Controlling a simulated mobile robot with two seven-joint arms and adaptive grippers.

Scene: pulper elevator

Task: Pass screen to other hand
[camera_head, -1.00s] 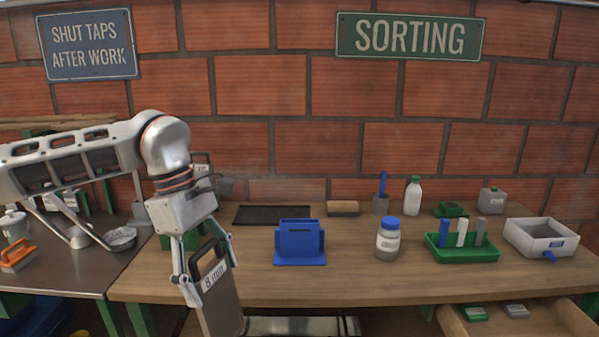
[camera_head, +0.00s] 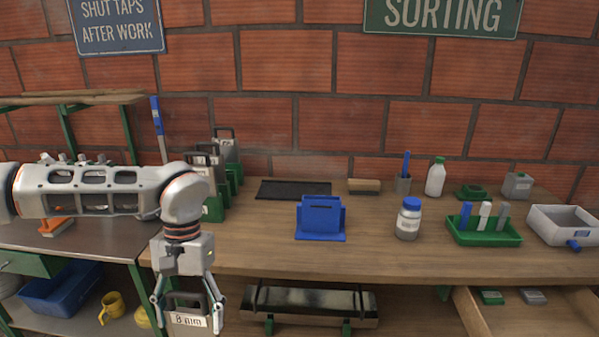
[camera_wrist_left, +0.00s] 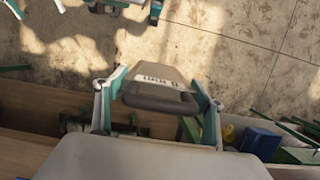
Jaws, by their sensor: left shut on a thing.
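The screen (camera_head: 187,321) is a grey plate with a dark handle loop at its top and a white label reading "8 mm". My left gripper (camera_head: 187,301) is shut on it at the handle end. It hangs upright in front of the bench's front edge, its lower part cut off by the picture. In the left wrist view the screen (camera_wrist_left: 158,78) sits between the two fingers of my left gripper (camera_wrist_left: 158,100), over the floor. My right gripper is not in view.
The wooden bench (camera_head: 270,240) holds a blue slotted stand (camera_head: 320,222), a blue-lidded jar (camera_head: 408,218) and a green tray (camera_head: 484,232). Other handled screens (camera_head: 226,150) stand at the bench's back left. A metal trough (camera_head: 310,302) sits below. An open drawer (camera_head: 520,310) juts out at right.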

